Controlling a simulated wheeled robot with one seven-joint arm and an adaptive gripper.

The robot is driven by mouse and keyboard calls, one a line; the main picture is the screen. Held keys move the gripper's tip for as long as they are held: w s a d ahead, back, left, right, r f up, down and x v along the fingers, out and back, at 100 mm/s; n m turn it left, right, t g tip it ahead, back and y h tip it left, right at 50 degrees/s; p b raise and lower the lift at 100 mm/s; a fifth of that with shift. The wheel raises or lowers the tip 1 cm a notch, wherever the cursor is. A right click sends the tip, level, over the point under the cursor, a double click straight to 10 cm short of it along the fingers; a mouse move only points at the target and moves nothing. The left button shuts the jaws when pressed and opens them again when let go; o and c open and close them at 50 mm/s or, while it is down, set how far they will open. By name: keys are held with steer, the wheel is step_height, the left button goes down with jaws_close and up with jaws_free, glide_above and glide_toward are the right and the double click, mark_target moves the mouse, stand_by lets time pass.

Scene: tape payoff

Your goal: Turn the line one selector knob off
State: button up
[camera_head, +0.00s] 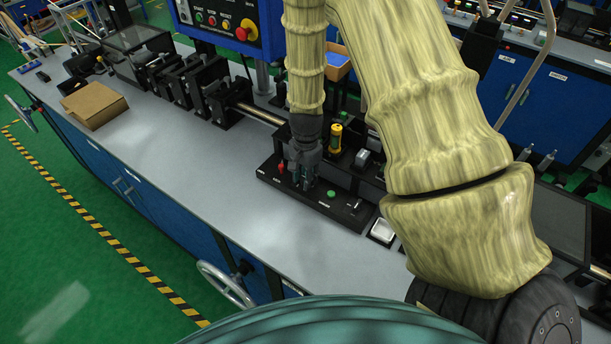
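A black control panel (268,181) lies on the grey bench top, with small white labels too small to read. On it I see a red part (281,168) at the left, a green button (331,194) and a small dark part (355,205) at the right. I cannot tell which control is the line one selector knob; it may be behind my gripper. My gripper (304,184) points down over the panel, between the red part and the green button. Its fingertips are low at the panel surface. Contact and finger opening are unclear.
A yellow-and-black cylinder (335,138) stands just behind the panel. A white square part (382,231) is to its right. A cardboard box (94,105) lies on the left of the bench. A blue control box with buttons (227,22) rises behind. The bench's front left is clear.

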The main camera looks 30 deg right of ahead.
stand_by(0.3)
step_height(320, 180, up, 12)
stand_by(0.7)
steer(key=shift+s, duration=0.1)
stand_by(0.4)
